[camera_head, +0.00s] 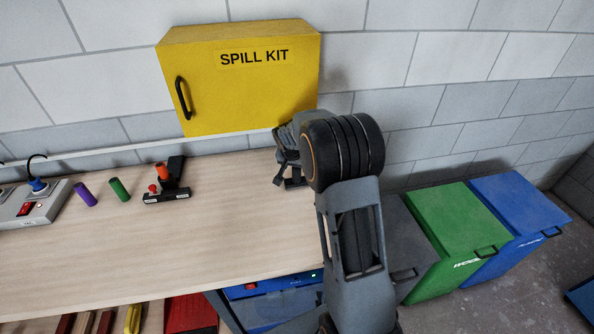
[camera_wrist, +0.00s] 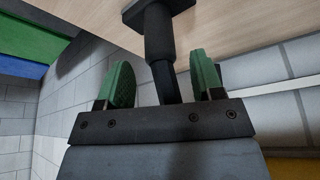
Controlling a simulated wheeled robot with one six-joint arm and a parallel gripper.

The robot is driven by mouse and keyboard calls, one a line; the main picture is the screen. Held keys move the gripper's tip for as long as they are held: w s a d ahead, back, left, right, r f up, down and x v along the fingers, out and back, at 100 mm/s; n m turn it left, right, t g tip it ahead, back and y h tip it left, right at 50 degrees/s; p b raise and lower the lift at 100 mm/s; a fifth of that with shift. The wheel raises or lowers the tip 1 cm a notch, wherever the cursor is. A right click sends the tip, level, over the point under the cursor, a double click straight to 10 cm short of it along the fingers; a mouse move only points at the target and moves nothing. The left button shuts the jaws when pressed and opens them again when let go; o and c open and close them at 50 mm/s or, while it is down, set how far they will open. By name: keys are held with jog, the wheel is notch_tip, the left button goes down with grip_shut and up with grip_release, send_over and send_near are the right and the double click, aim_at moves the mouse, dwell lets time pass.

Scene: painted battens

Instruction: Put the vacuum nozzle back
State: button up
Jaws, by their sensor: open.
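A dark nozzle (camera_wrist: 160,45), a wide flat foot with a round tube, stands on the wooden bench in the wrist view. I take it for the vacuum nozzle. In the camera_head view its dark foot (camera_head: 293,183) shows low at the bench's back right, mostly hidden by my arm. My gripper (camera_head: 284,165) is there too, below the yellow cabinet. In the wrist view my gripper (camera_wrist: 160,72) has its two green-padded fingers apart, one on each side of the tube, with visible gaps. No holder for the nozzle can be made out with certainty.
The yellow spill kit cabinet (camera_head: 240,80) hangs close above my gripper. A black stand with orange and red parts (camera_head: 167,185), green (camera_head: 119,189) and purple (camera_head: 86,194) cylinders and a switch box (camera_head: 30,205) are at left. The bench (camera_head: 180,240) middle is clear. Bins (camera_head: 455,235) stand right.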

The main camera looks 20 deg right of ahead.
jog(key=s+a+r+n, duration=0.2)
jog(key=s+a+r, duration=0.3)
jog(key=s+r, duration=0.5)
jog(key=s+a+n+y, duration=0.1)
jog(key=s+a+n, duration=0.1)
jog(key=s, duration=0.6)
jog(key=s+a+n+t+y, duration=0.1)
jog(key=s+a+n, duration=0.2)
jog(key=s, duration=0.6)
jog(key=shift+s+a+r+n+y+b, duration=0.2)
jog(key=shift+a+r+n+y+b, duration=0.15)
jog(key=shift+y+b, duration=0.1)
